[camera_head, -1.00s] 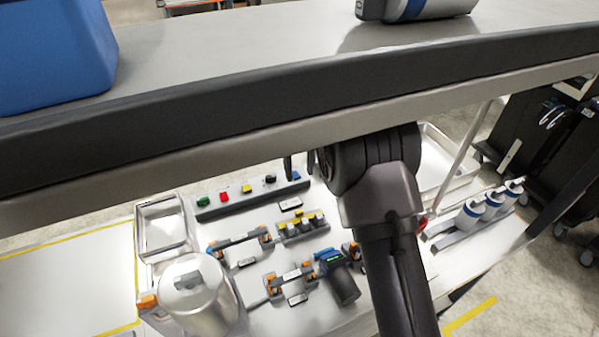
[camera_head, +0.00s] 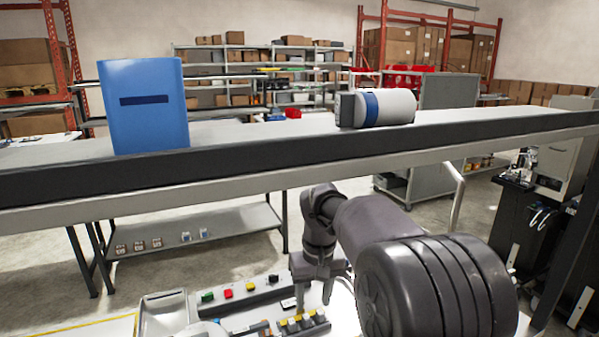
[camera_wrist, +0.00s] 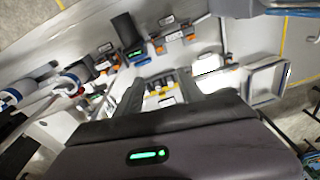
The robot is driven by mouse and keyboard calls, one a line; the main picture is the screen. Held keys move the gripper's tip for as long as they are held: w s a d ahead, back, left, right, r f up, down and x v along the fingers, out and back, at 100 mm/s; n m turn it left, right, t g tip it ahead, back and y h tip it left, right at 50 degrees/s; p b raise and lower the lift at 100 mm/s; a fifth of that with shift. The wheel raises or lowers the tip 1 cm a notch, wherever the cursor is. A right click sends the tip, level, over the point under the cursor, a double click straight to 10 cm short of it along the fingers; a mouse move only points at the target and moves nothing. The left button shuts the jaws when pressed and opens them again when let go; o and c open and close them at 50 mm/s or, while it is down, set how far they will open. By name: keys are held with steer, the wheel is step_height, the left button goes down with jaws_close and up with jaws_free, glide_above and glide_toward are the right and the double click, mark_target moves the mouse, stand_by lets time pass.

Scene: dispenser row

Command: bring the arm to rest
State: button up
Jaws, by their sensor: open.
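My arm is bent below the raised shelf, with a large dark joint close to the camera at the right in the head view. My gripper (camera_head: 314,291) points down over the work table, near the row of coloured buttons. In the wrist view my gripper (camera_wrist: 160,92) shows two dark fingers apart with nothing held between them. A small block with yellow parts (camera_wrist: 160,95) shows beyond the fingers, apart from them. It also shows in the head view (camera_head: 303,322), just below my gripper.
The long shelf (camera_head: 240,152) crosses above the arm, carrying a blue bin (camera_head: 145,108) and a white-and-blue cylinder (camera_head: 385,108). A button strip (camera_head: 240,292) and a metal tray (camera_head: 163,314) are on the table. Bottles (camera_wrist: 72,82) stand left in the wrist view.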

steer(key=s+d+r+m+t+b, duration=0.1)
steer(key=s+d+r+m+b, duration=0.15)
steer(key=s, duration=0.35)
steer(key=s+d+r+m+t+b, duration=0.1)
steer(key=s+d+b, duration=0.15)
steer(key=s, duration=0.35)
steer(key=s+f+m+t+b, duration=0.1)
steer(key=s+f+b, duration=0.1)
steer(key=s, duration=0.4)
steer(key=s+d+f+m+t+y+b, duration=0.1)
steer(key=s+f+b, duration=0.2)
steer(key=s, duration=0.3)
steer(key=s+d+f+m+t+b, duration=0.1)
steer(key=s+f+m+b, duration=0.1)
steer(key=s, duration=0.4)
steer(key=shift+s+f, duration=0.35)
steer(key=shift+f, duration=0.55)
